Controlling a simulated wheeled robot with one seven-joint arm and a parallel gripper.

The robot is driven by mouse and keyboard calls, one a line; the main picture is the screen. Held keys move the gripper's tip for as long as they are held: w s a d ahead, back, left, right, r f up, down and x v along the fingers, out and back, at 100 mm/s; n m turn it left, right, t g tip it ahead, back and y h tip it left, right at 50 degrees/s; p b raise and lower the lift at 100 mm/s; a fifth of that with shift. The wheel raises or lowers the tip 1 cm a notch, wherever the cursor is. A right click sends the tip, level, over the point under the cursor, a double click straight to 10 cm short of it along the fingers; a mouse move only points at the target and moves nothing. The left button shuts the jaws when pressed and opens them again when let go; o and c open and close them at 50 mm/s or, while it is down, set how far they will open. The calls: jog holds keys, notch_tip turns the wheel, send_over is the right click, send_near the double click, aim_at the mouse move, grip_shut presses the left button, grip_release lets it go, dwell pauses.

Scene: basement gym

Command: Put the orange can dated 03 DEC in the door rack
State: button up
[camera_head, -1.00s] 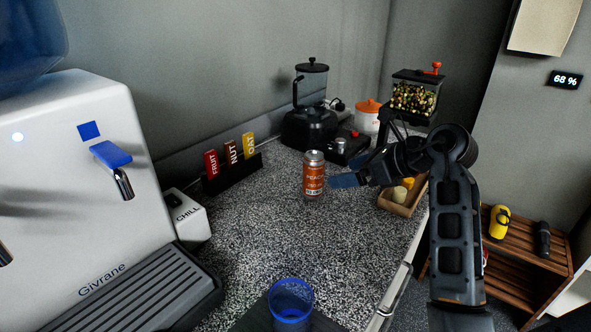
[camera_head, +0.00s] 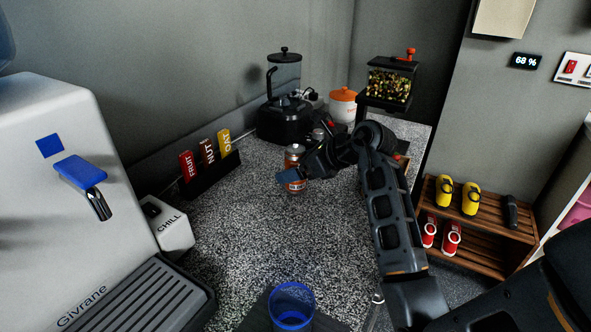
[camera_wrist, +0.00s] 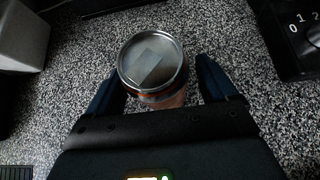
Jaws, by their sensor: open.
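An orange can (camera_head: 297,187) with a silver top stands upright on the speckled counter. Its label is partly covered by my gripper (camera_head: 290,177), and I cannot read a date on it. In the wrist view the can's silver lid (camera_wrist: 152,62) is between the two fingers of my gripper (camera_wrist: 157,72). The door rack is not in view.
A white dispenser (camera_head: 50,190) and a CHILL box (camera_head: 168,228) stand left. FRUIT, NUT and OAT packets (camera_head: 208,153) stand along the wall. A black blender (camera_head: 284,115) is behind the can. A blue cup (camera_head: 292,305) stands near the front. A shoe rack (camera_head: 490,235) is at right.

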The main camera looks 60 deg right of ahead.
aim_at(300, 150)
jog(key=shift+w+f, duration=0.1)
jog(key=c, duration=1.4)
jog(key=shift+r, duration=0.2)
jog(key=shift+r, duration=0.65)
notch_tip(300, 150, up, 3)
jog(key=shift+f, duration=0.2)
jog(key=s+d+r, duration=0.2)
jog(key=s, duration=0.1)
jog(key=s+d+r, duration=0.2)
jog(key=s, duration=0.1)
jog(key=s+d+r+b, duration=0.1)
jog(key=s+d+r, duration=0.1)
jog(key=s, duration=0.1)
jog(key=shift+s+d+r, duration=0.3)
jog(key=shift+s+r, duration=0.05)
jog(key=shift+r, duration=0.05)
